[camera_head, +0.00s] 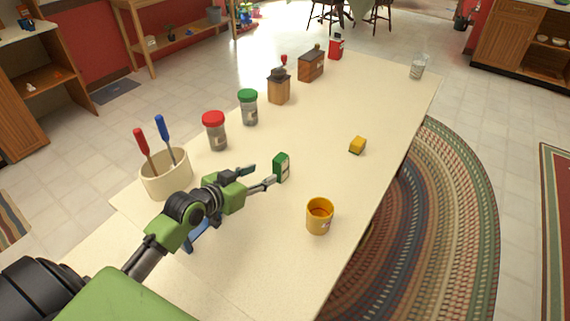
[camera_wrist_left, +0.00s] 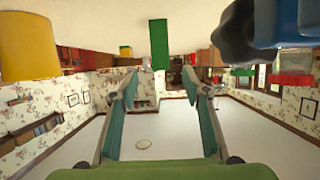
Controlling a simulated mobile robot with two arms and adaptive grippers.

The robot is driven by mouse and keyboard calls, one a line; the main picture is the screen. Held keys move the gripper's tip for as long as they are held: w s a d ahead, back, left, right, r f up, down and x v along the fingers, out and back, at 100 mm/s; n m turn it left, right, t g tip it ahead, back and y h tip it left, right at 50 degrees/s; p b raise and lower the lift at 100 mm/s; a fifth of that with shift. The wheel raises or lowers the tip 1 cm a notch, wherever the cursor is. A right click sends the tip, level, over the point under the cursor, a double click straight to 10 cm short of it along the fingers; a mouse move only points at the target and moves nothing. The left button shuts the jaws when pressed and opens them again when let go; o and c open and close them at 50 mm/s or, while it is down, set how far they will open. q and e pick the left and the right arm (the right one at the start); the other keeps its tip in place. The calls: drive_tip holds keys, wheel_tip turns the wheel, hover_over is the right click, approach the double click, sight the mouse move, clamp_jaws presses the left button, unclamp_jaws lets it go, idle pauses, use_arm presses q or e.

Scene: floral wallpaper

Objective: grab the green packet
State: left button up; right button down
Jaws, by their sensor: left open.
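The green packet (camera_head: 281,167) stands upright near the middle of the table. My left gripper (camera_head: 262,175) is open and empty, just to the left of the packet with its fingers pointing at it. In the left wrist view, which looks upside down, the packet (camera_wrist_left: 159,42) lies straight ahead, centred between and beyond the two open fingertips (camera_wrist_left: 160,88). Whether a fingertip touches the packet I cannot tell. My right gripper is not in view.
A blue object (camera_head: 197,238) is partly hidden by my arm. A utensil crock (camera_head: 166,175), a red-lidded jar (camera_head: 215,131) and a green-lidded jar (camera_head: 248,107) line the left side.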

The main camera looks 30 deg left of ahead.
sight(276, 165)
use_arm(q)
drive_tip(key=x, duration=0.6)
drive_tip(key=shift+w, duration=0.1)
drive_tip(key=shift+r+p+x, duration=0.15)
drive_tip(key=shift+x, duration=1.15)
drive_tip(key=shift+r+p+x, duration=0.15)
drive_tip(key=shift+x, duration=1.15)
drive_tip(key=shift+w, duration=0.1)
drive_tip(key=c, duration=1.1)
